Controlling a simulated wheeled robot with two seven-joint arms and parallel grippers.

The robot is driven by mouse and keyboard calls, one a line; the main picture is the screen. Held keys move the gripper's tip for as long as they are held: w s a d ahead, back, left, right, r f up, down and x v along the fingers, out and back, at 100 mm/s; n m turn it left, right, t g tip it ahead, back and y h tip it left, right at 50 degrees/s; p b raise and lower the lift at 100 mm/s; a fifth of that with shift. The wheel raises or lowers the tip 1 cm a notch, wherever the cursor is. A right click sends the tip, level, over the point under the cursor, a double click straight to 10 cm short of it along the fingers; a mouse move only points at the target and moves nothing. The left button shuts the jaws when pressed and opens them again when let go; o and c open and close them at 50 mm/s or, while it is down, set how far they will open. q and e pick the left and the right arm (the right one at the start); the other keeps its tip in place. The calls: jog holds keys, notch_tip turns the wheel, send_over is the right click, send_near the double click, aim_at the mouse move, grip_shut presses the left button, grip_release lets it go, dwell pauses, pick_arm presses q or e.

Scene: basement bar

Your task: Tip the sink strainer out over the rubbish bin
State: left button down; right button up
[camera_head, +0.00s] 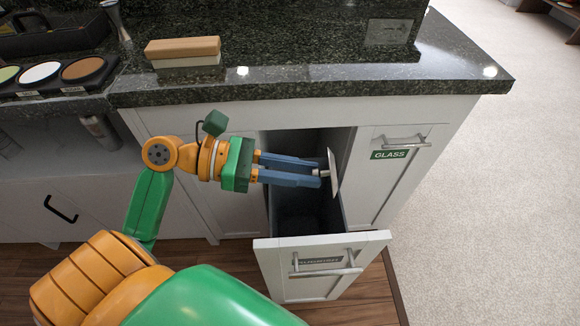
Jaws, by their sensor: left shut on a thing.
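My left gripper (316,177) reaches to the right over the open pull-out bin drawer. Its blue fingers are shut on the sink strainer (333,170), a thin pale disc seen nearly edge-on. The strainer stands steeply tilted, almost vertical, at the fingertips. Its inner face and anything in it cannot be made out. My right gripper is out of view.
The dark granite counter (440,80) overhangs just behind the drawer. A closed white front labelled GLASS (388,160) is to the right. A brown-topped block (183,50) and a rack of coloured discs (55,75) lie on counters. Pale floor is clear at right.

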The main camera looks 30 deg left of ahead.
aim_at(327, 168)
pick_arm(q)
jog(key=shift+w+d+r+m+g+p, duration=0.25)
jog(key=shift+d+m+g+p, duration=0.1)
jog(key=shift+g, duration=0.2)
jog(key=shift+w+d+r+m+g+p, duration=0.25)
jog(key=shift+d+m+g, duration=0.1)
jog(key=shift+g, duration=0.2)
jog(key=d+m+g, duration=0.1)
jog(key=w+d+m+g+y+p, duration=0.1)
jog(key=g, duration=0.1)
jog(key=shift+r+m+p, duration=0.2)
jog(key=shift+m+p, duration=0.1)
jog(key=w+d+f+m+g+y+p, duration=0.15)
jog(key=m+y+p, duration=0.25)
jog(key=m+y, duration=0.5)
jog(key=w+d+m+g+y+p, duration=0.1)
jog(key=d+m+g+y+p, duration=0.2)
jog(key=m, duration=1.1)
jog(key=w+a+f+m+t+h, duration=0.2)
jog(key=a+f+m, duration=0.4)
jog(key=f+m, duration=0.4)
jog(key=m+t+h, duration=0.1)
jog(key=m+h, duration=0.1)
jog(key=m, duration=0.1)
jog(key=shift+f+m, duration=0.3)
jog(key=shift+m, duration=0.1)
